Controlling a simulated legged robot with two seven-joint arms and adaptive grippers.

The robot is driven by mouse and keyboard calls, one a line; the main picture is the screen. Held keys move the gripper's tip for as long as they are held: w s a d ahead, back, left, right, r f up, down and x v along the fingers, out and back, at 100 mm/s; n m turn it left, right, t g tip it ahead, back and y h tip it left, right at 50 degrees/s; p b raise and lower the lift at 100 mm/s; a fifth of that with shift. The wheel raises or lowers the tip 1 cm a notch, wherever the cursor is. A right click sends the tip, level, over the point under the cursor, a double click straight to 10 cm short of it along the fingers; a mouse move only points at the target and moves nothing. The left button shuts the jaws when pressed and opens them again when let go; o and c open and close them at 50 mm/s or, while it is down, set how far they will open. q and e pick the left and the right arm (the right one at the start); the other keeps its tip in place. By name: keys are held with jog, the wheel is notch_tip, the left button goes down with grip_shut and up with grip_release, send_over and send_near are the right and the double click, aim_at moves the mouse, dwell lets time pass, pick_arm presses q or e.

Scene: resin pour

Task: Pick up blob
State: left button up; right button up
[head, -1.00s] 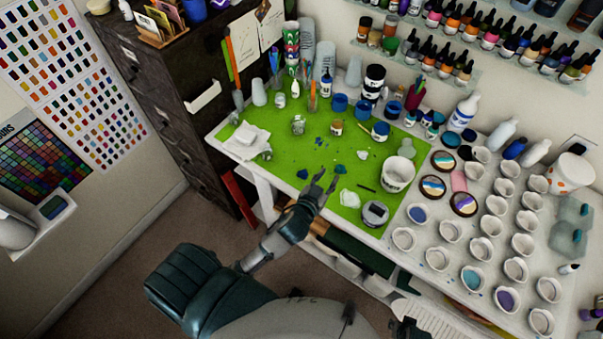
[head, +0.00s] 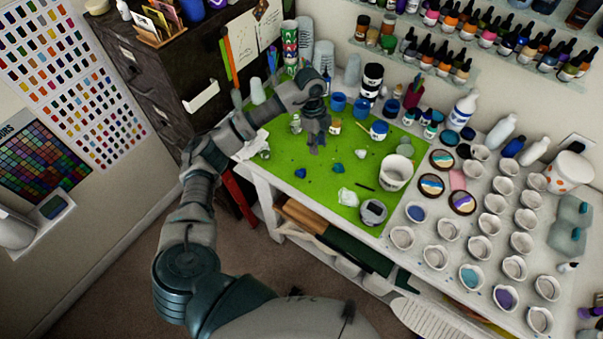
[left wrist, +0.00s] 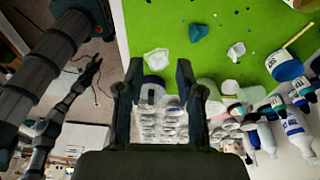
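Several blobs lie on the green mat (head: 322,192), and I cannot tell which one is meant. A dark blue blob (head: 301,173) lies near the mat's left edge. A teal-blue blob (head: 337,168) lies nearer its middle; a teal blob (left wrist: 198,32) shows in the left wrist view. A small white blob (head: 360,154) lies farther right. My left gripper (head: 314,148) points down above the mat, behind the blue blobs, and hides part of it. In the left wrist view its fingers (left wrist: 160,78) are apart with nothing held. My right gripper (left wrist: 92,72) shows small there, its opening unclear.
A crumpled white piece (head: 347,197), a grey round container (head: 373,212) and a white tub (head: 396,172) sit on the mat's near right part. Blue jars (head: 379,131) stand behind. Several white cups (head: 436,256) fill the table's right. The mat's near left is mostly clear.

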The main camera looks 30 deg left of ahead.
pick_arm(q)
jog(key=a+r+n+y, duration=0.2)
jog(key=a, duration=0.3)
send_over(299, 169)
jog(key=s, duration=0.1)
jog(key=shift+g, duration=0.3)
jog(key=f, duration=0.7)
jog(key=d+f+p, duration=0.1)
jog(key=f, duration=0.3)
jog(key=shift+f, duration=0.3)
jog(key=f, duration=0.3)
jog(key=s+f+p, duration=0.1)
jog(key=shift+d+f, duration=0.25)
jog(key=shift+f, duration=0.15)
jog(key=shift+a+f, duration=0.1)
jog(key=shift+f, duration=0.4)
grip_shut()
pick_arm(e)
jog(key=shift+s+r, duration=0.8)
